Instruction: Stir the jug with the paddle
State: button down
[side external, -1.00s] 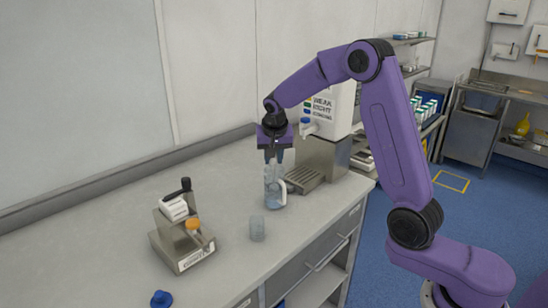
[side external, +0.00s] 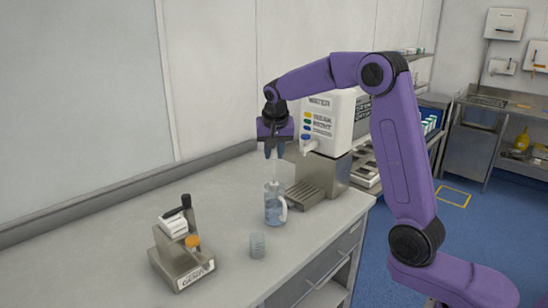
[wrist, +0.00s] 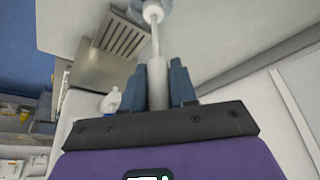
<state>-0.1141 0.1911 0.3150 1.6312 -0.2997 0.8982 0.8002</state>
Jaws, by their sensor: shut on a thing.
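My gripper (side external: 275,152) is above the clear jug, pointing down. It is shut on the paddle's pale handle, which shows between the blue fingers in the wrist view (wrist: 157,85). The paddle (side external: 275,171) hangs roughly upright, its thin shaft running down to the jug's mouth. Its rounded white end (wrist: 152,12) shows in the wrist view. I cannot tell whether that end is inside the jug or just above the rim. The jug (side external: 273,212) stands upright on the counter, with a white handle on its right side and bluish liquid inside.
A white dispenser (side external: 330,118) on a steel stand with a ribbed drip tray (side external: 304,195) is right of the jug. A steel holder (side external: 180,262) with an orange-capped item is at left. The counter (side external: 110,235) has clear room at left.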

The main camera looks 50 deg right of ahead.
jog(key=shift+r, duration=3)
